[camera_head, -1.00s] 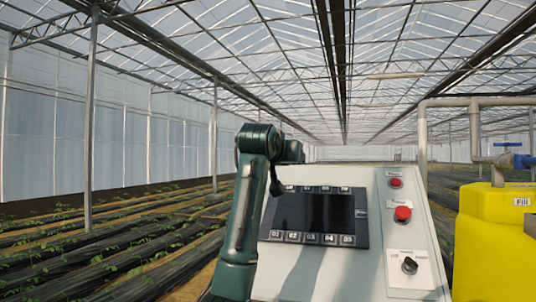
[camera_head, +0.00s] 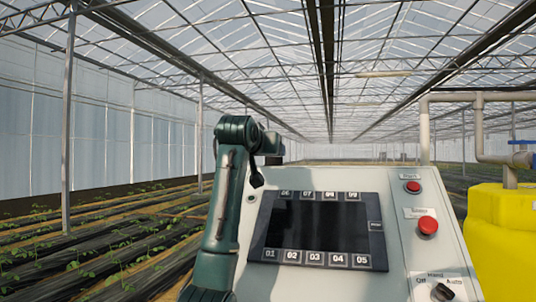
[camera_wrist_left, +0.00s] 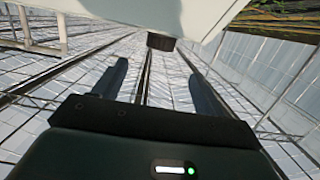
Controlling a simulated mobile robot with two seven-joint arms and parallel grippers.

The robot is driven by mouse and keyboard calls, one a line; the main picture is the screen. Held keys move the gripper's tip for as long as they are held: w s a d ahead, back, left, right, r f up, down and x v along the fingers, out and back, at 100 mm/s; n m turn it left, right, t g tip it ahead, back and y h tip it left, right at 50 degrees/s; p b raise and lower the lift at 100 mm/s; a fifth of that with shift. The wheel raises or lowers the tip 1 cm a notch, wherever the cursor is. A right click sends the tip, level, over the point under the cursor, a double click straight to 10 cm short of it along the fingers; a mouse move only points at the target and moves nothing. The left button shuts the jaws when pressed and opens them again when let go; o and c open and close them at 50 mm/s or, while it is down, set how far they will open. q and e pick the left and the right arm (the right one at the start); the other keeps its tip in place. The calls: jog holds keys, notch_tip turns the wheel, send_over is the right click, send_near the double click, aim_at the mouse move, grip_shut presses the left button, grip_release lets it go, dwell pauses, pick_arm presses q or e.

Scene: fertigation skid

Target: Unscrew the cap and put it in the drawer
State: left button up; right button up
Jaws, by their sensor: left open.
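My left gripper (camera_wrist_left: 158,70) is open in the left wrist view, its two fingers apart with nothing between them. A short dark round piece (camera_wrist_left: 161,42) sticks out from a pale surface (camera_wrist_left: 130,12) beyond the fingertips, roughly in line with the gap. It may be the cap, but I cannot tell for sure. The fingers look apart from it. In the head view my left arm stands left of the console's screen, and its gripper cannot be made out. I see no drawer in either view. My right gripper is not in view.
A pale sloped console (camera_head: 400,255) holds a dark screen (camera_head: 318,228), a red button (camera_head: 428,226), a smaller red one (camera_head: 412,187) and a black selector knob (camera_head: 442,292). A yellow tank (camera_head: 505,230) with pipes (camera_head: 478,130) stands at right. Plant rows lie at left.

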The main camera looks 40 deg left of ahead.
aim_at(274, 160)
pick_arm(q)
jog(key=p+x, duration=0.4)
jog(key=x, duration=0.6)
jog(key=shift+w+a+r, duration=0.1)
jog(key=shift+w, duration=0.1)
jog(key=shift+w+a+p, duration=0.3)
jog(key=shift+w+p, duration=0.15)
jog(key=shift+w, duration=0.05)
jog(key=shift+w+f, duration=0.15)
jog(key=shift+f, duration=0.05)
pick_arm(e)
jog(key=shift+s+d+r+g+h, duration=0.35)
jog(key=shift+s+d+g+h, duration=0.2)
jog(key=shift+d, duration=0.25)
pick_arm(q)
jog(key=shift+c, duration=0.4)
